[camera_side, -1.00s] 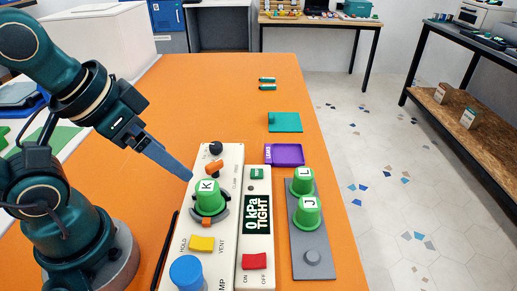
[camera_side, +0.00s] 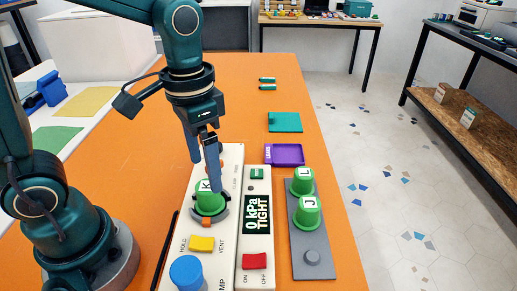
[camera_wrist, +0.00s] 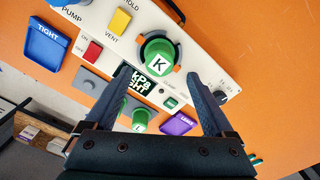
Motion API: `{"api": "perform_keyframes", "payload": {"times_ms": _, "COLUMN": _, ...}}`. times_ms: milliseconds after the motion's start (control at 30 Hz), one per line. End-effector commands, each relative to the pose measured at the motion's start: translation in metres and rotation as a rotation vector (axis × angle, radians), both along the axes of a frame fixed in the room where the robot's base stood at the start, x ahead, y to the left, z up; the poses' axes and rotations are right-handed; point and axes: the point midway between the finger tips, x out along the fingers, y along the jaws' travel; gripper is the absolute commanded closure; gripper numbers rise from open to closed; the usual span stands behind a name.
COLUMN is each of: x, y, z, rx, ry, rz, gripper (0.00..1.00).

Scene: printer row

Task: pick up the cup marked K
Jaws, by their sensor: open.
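The green cup marked K (camera_side: 207,205) stands in a dark holder with orange parts on the white pump panel (camera_side: 232,155). The cup also shows in the wrist view (camera_wrist: 157,60), upper middle, with its K label facing the camera. My gripper (camera_side: 206,172) is open, with its fingers pointing down above the cup. In the side view one finger partly covers the cup. In the wrist view my gripper (camera_wrist: 151,79) has its fingertips spread to either side, below the cup in the picture. Nothing is between the fingers, and I see no contact.
Green cups L (camera_side: 302,181) and J (camera_side: 306,212) stand on a grey rack (camera_side: 314,240) to the right. The display (camera_side: 257,214) reads 0 kPa TIGHT. A purple tray (camera_side: 284,154) lies behind. A blue tray marked TIGHT (camera_wrist: 45,45) shows in the wrist view.

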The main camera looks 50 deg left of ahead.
Motion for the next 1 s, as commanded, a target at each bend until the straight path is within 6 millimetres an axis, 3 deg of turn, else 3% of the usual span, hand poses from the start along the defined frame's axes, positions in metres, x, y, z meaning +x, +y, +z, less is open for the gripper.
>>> {"api": "perform_keyframes", "payload": {"times_ms": 500, "x": -0.002, "y": -0.001, "z": -0.051, "rx": 0.002, "ry": 0.022, "rz": -0.003, "gripper": 0.12}}
{"api": "perform_keyframes", "payload": {"times_ms": 833, "x": -0.002, "y": -0.001, "z": -0.055, "rx": 0.001, "ry": 0.017, "rz": -0.003, "gripper": 0.12}}
{"api": "perform_keyframes", "payload": {"times_ms": 867, "x": -0.002, "y": -0.001, "z": -0.055, "rx": 0.001, "ry": 0.017, "rz": -0.003, "gripper": 0.16}}
{"api": "perform_keyframes", "payload": {"times_ms": 1000, "x": -0.002, "y": -0.001, "z": -0.055, "rx": 0.001, "ry": 0.017, "rz": -0.003, "gripper": 0.70}}
